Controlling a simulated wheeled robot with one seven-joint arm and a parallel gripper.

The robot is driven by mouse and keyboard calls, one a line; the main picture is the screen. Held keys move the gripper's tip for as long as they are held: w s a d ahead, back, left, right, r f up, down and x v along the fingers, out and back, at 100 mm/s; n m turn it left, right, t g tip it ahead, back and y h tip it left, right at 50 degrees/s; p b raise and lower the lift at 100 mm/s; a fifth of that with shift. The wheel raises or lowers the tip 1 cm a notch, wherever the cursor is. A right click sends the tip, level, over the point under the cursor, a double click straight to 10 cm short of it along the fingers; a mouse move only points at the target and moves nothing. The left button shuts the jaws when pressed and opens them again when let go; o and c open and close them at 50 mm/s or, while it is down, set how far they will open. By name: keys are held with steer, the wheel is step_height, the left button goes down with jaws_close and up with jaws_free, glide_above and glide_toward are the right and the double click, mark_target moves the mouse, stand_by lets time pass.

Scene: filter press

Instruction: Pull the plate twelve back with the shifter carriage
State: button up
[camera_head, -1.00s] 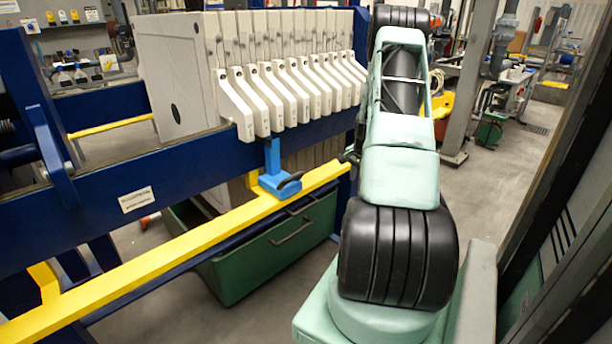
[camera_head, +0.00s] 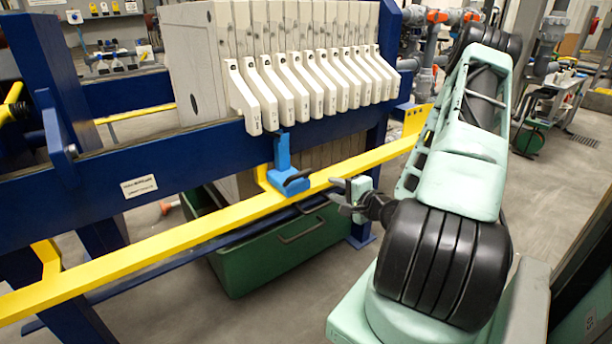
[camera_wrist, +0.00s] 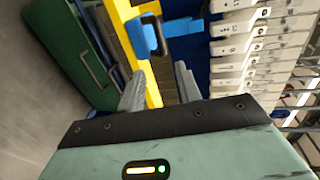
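The blue shifter carriage (camera_head: 284,165) sits on the yellow rail, with a dark loop handle on its right side. Its upright post reaches up below the nearest plate handles. It also shows in the wrist view (camera_wrist: 142,37). White filter plates (camera_head: 300,88) hang in a row with slanted handles; their numbers are too small to read, so I cannot tell which is plate twelve. My gripper (camera_head: 342,197) is right of the carriage, apart from it, near the rail. In the wrist view my gripper (camera_wrist: 158,75) has its fingers apart, empty, with the carriage beyond the tips.
The yellow rail (camera_head: 150,240) runs along the front of the blue press frame (camera_head: 70,195). A green bin (camera_head: 270,255) stands on the floor beneath it. A thick white plate (camera_head: 195,65) stands at the left of the row. Open floor lies in front.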

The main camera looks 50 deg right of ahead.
mark_target(302, 175)
steer(key=p+x, duration=0.2)
steer(key=x, duration=1.5)
steer(key=shift+w, duration=0.1)
jaws_close()
